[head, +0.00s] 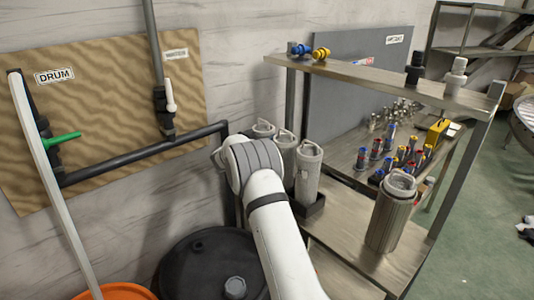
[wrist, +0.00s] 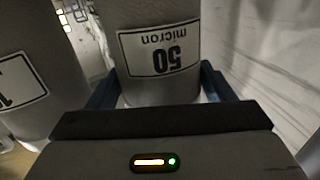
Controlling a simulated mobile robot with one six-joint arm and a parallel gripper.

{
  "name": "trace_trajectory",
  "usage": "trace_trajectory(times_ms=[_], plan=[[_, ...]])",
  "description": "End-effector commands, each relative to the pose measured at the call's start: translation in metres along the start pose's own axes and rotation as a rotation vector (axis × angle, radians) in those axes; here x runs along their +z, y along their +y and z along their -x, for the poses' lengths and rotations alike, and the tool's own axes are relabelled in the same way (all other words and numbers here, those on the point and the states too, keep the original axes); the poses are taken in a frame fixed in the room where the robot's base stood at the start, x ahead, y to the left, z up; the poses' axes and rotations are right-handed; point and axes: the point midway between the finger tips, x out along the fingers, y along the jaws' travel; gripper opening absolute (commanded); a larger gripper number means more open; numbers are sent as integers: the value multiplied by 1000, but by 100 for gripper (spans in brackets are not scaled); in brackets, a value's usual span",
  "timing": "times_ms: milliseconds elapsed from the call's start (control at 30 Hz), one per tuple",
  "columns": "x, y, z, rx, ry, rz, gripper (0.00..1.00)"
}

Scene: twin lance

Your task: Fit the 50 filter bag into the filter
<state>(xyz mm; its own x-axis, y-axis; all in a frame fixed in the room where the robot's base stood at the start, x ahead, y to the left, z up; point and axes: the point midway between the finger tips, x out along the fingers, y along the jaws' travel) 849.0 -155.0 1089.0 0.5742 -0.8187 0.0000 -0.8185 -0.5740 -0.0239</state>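The 50 filter bag (wrist: 158,80) is a grey-white cylinder with an upside-down "50 micron" label in the wrist view. My gripper (wrist: 160,76) has its dark blue fingers on either side of this bag, below the label in the picture. I cannot tell whether they press on it. In the head view my arm hides the gripper, and no bag label can be read. The filter (head: 386,222) appears to be the metal cylinder standing on the bench at right, with a pale ring and a handle at its top.
Another labelled bag (wrist: 35,75) stands close at left in the wrist view. In the head view, pale handled bags (head: 308,172) stand in a dark tray beside my arm. An upper shelf (head: 385,82) overhangs the bench. A black drum (head: 205,262) stands below.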

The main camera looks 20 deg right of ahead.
Motion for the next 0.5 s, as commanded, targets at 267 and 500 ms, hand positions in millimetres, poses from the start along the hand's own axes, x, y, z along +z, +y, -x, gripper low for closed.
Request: trace_trajectory(times_ms=[267,500], plan=[[0,0,1,-1,0,0,52],[0,-1,1,-1,0,0,36]])
